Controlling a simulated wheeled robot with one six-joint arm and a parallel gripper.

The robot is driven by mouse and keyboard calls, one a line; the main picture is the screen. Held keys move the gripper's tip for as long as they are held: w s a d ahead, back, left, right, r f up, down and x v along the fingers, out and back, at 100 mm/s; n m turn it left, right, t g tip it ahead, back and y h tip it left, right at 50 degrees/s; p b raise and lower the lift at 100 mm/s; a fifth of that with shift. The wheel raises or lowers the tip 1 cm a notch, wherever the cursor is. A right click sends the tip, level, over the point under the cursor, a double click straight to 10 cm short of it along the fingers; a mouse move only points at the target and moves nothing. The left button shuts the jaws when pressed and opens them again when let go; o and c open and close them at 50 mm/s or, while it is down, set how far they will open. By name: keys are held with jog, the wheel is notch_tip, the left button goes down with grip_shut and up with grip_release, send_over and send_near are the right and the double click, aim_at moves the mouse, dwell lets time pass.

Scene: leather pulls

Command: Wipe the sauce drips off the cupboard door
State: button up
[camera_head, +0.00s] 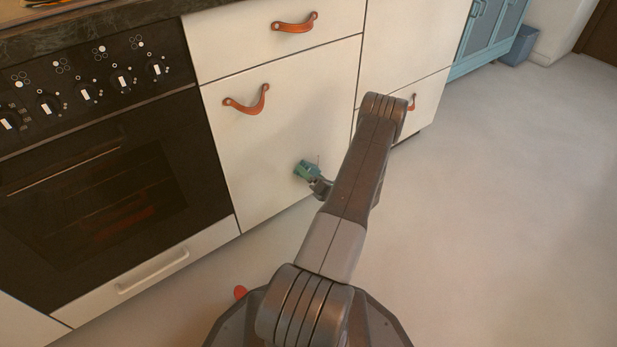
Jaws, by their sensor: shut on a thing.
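The white cupboard door (255,150) with a leather pull (249,100) stands right of the oven. My gripper (312,178) is low in front of the door's right part. It is shut on a small green thing (303,170), which looks like a sponge or cloth. The green thing is at or very close to the door; I cannot tell whether it touches. A thin dark mark (318,160) shows just above my gripper, too small to tell if it is sauce. My arm hides part of the door's right edge.
The black oven (100,200) with knobs is at the left. A drawer with a leather pull (294,24) is above the door. A small red thing (240,292) is on the floor beside my base. The floor (500,200) at the right is clear.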

aim_at(302, 178)
jog(key=shift+w+d, duration=0.65)
jog(key=shift+d, duration=0.25)
jog(key=shift+w+d, duration=0.7)
jog(key=shift+d, duration=0.2)
jog(key=shift+w+d, duration=0.65)
jog(key=shift+d, duration=0.25)
jog(key=shift+w+a, duration=0.1)
jog(key=s+a, duration=0.4)
jog(key=a, duration=0.1)
jog(key=s+a, duration=0.2)
jog(key=a, duration=0.1)
jog(key=shift+s+a+r, duration=0.25)
jog(key=shift+r, duration=0.05)
jog(key=shift+w+d, duration=1.25)
jog(key=shift+d, duration=0.25)
jog(key=shift+w+d, duration=0.65)
jog(key=shift+d, duration=0.3)
jog(key=shift+w+d, duration=0.6)
jog(key=shift+d, duration=0.35)
jog(key=shift+w+d, duration=0.65)
jog(key=shift+d, duration=0.3)
jog(key=shift+w, duration=0.1)
jog(key=shift+a, duration=0.1)
